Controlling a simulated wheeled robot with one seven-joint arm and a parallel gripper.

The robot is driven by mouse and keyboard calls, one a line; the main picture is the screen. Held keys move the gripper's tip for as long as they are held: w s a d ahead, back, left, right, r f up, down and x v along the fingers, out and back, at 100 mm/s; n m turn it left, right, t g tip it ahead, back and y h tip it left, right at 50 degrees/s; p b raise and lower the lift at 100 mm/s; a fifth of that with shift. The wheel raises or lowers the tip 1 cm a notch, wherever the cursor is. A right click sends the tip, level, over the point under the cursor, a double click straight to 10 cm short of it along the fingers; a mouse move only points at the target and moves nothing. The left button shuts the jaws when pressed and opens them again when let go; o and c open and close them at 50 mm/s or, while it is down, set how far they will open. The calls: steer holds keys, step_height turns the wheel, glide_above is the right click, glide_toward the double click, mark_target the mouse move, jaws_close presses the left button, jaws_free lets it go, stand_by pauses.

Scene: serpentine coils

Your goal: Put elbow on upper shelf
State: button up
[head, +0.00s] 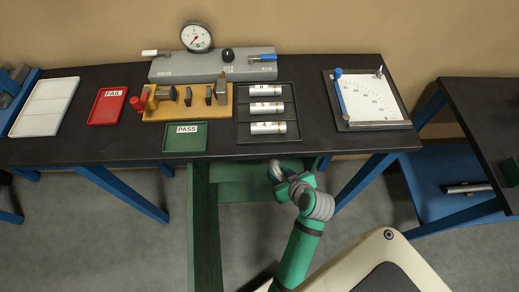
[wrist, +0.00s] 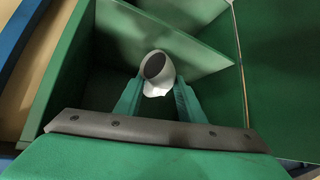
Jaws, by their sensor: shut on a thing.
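The elbow (wrist: 157,70) is a short pale grey bent pipe with a dark open end, seen in the wrist view. My gripper (wrist: 157,90) is shut on it, with one green finger on each side. In the head view the elbow (head: 275,170) shows as a grey curve at the tip of my gripper (head: 284,181), in front of the green shelf unit (head: 204,235) below the table. In the wrist view a green board (wrist: 170,45) lies behind the elbow. Whether the elbow touches any board, and which shelf level it is at, I cannot tell.
The black table (head: 340,147) stands above and behind my gripper, with blue legs (head: 122,193). It bears a tray of cylinders (head: 267,138), a gauge stand (head: 212,70) and a dial plate (head: 370,100). A blue lower shelf (head: 440,180) is at the right. Grey floor is open at left.

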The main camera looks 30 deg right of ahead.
mark_target(279, 168)
steer(key=w+f, duration=0.1)
steer(key=w, duration=0.1)
steer(key=w+d+f, duration=0.1)
steer(key=w, duration=0.1)
steer(key=w+d+f, duration=0.1)
steer(key=w, duration=0.2)
steer(key=shift+d+f, duration=0.1)
steer(key=shift+d, duration=0.1)
steer(key=x, duration=0.7)
steer(key=shift+s+d+f, duration=0.1)
steer(key=shift+d+f, duration=0.3)
steer(key=shift+f, duration=1.6)
steer(key=shift+f, duration=0.1)
steer(key=o, duration=1.2)
steer(key=v, duration=1.2)
